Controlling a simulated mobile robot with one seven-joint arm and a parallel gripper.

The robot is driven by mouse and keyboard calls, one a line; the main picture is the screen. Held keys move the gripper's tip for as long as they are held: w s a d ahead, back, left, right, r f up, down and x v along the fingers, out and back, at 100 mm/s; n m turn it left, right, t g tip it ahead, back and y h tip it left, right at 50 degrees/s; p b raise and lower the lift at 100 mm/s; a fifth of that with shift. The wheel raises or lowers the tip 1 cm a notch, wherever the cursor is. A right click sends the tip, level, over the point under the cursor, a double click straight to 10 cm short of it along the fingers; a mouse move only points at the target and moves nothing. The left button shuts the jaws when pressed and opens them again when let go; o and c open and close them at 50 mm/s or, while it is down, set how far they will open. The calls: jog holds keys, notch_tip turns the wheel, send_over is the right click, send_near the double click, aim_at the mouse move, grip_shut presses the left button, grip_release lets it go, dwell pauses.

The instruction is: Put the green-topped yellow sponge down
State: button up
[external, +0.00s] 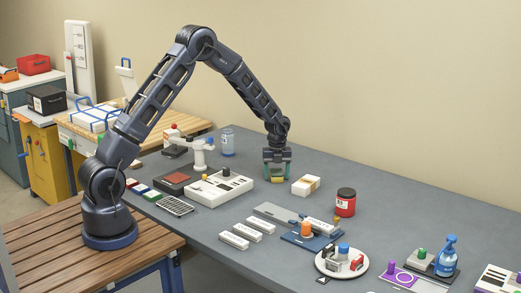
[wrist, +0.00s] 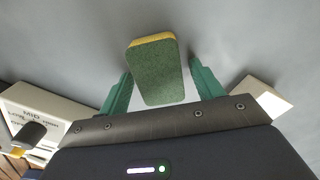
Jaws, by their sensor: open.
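The sponge (wrist: 155,75), with a green top and a yellow layer along its far edge, lies between my gripper's two green fingers in the wrist view. Grey table surface surrounds it, and gaps show between it and both fingers. In the external view a bit of the yellow sponge (external: 277,180) shows at the tabletop under the fingers. My gripper (external: 277,174) is open and low over the grey table, with its fingers on either side of the sponge. It also shows at the bottom of the wrist view (wrist: 158,88).
A white box device (external: 218,190) stands left of my gripper. A small white and tan block (external: 306,186) lies to the right, with a red jar (external: 345,202) beyond it. Bare grey table (external: 400,215) extends right of the jar.

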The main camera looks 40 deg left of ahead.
aim_at(276, 172)
notch_tip(276, 172, up, 12)
jog(key=r, duration=0.1)
jog(key=s+a+r+n+t, duration=0.1)
jog(key=s+a+r+n, duration=0.4)
jog(key=s+r, duration=0.5)
jog(key=s+a+r+n+t, duration=0.1)
jog(key=s+a+r+n, duration=0.2)
jog(key=s+r+n, duration=0.55)
jog(key=s+a+r+n+t, duration=0.1)
jog(key=s+n, duration=0.5)
jog(key=s, duration=0.8)
jog(key=s+a+r+n+t, duration=0.1)
jog(key=s+a+n, duration=0.3)
jog(key=s, duration=1.1)
jog(key=r+n, duration=0.1)
jog(key=n, duration=0.2)
jog(key=shift+a+r+t, duration=0.3)
